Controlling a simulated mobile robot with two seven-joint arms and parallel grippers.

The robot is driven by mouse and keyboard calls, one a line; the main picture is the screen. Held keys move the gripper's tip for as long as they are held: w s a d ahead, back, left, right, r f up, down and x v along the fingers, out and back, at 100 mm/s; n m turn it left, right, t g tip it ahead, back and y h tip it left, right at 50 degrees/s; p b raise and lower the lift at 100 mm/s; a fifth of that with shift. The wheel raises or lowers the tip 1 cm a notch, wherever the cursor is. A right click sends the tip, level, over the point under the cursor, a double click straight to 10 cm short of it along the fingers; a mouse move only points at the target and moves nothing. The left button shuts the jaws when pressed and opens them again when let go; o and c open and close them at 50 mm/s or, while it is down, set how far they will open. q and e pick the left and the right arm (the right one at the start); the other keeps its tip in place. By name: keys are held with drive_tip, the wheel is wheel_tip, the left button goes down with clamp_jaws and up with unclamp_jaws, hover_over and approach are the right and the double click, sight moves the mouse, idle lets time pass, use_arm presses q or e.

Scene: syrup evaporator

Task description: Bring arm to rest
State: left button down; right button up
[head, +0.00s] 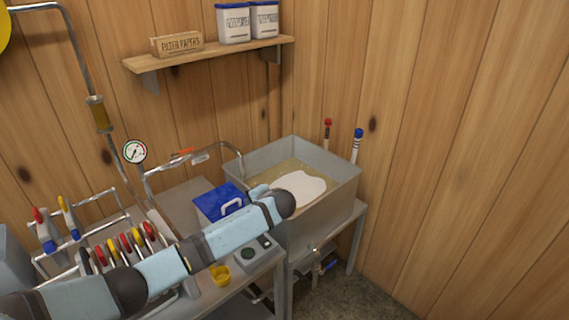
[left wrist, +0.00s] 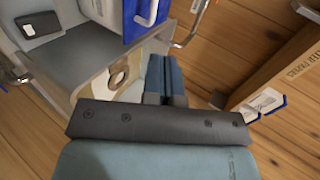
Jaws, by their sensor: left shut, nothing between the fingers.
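My left arm (head: 165,268) reaches in from the lower left of the head view, stretched out over the bench. Its dark rounded wrist end is in front of the near side of the metal pan. My left gripper (left wrist: 165,80) shows in the left wrist view with its blue-grey fingers together and nothing between them. In the head view the gripper is mostly hidden behind the wrist. My right arm and gripper are in neither view.
A metal pan (head: 335,200) with a white patch on its contents stands on a stand by the corner. A blue-lidded box (head: 208,203), yellow cup (head: 220,276), pressure gauge (head: 134,151) and rack of coloured-handled tools surround the arm. A shelf (head: 205,56) hangs above.

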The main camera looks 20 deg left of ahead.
use_arm(q)
drive_tip(key=s+d+f+m+t+h, duration=0.1)
drive_tip(key=s+d+f+h, duration=0.4)
drive_tip(key=s+d+f, duration=0.3)
drive_tip(key=s+d+f+m+t+h, duration=0.1)
drive_tip(key=s+d+f+h, duration=0.45)
drive_tip(key=s+f, duration=0.45)
drive_tip(key=s+r+n+t+h, duration=0.1)
drive_tip(key=s+r+n, duration=0.1)
drive_tip(key=s, duration=0.8)
drive_tip(key=s+d+r+n+t+h+p, duration=0.1)
drive_tip(key=s+r+n+t+h, duration=0.1)
drive_tip(key=s, duration=0.8)
drive_tip(key=shift+r, duration=0.6)
